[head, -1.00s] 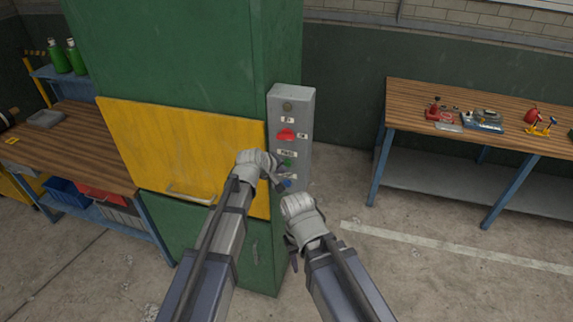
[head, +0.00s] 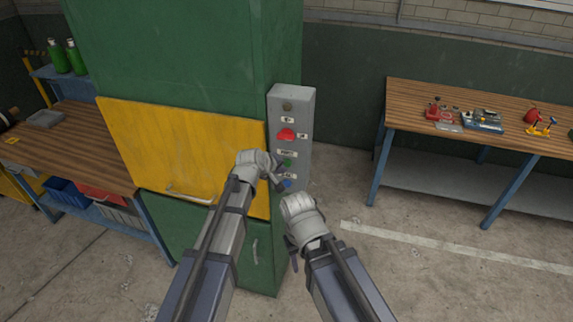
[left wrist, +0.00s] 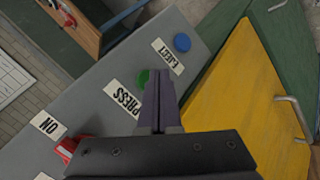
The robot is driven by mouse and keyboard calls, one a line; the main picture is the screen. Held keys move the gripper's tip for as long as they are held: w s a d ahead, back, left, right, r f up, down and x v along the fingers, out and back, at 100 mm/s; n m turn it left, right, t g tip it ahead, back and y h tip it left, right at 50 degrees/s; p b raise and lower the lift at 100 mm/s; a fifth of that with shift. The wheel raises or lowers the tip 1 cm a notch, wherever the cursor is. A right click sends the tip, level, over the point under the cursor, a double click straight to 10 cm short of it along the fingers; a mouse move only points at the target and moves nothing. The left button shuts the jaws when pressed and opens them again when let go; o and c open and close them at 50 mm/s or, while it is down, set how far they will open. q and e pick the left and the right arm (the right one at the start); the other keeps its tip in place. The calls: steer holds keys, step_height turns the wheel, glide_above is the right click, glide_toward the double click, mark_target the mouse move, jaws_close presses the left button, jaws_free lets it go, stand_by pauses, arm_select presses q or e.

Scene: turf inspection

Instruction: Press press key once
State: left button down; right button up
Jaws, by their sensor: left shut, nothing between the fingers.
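The grey control panel (head: 304,130) stands on the side of the green cabinet. Its green button (head: 287,163), beside the PRESS label (left wrist: 122,99), is the press key. In the left wrist view the green button (left wrist: 143,77) is partly hidden behind my left fingers. My left gripper (head: 280,187) is shut and empty, in front of the panel's lower part. In the left wrist view its fingertips (left wrist: 159,74) overlap the green button's edge; I cannot tell whether they touch. My right gripper (head: 294,262) hangs low beside the cabinet, its jaws unclear.
A blue button (left wrist: 182,42) with an EJECT label and a red switch (head: 285,134) with an ON label flank the green button. A yellow door (head: 180,150) with a handle is left of the panel. A workbench (head: 470,115) stands right; floor between is clear.

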arm_select(q)
steer(key=shift+w, duration=0.15)
stand_by(0.4)
steer(key=shift+w+d, duration=0.15)
steer(key=shift+w, duration=0.1)
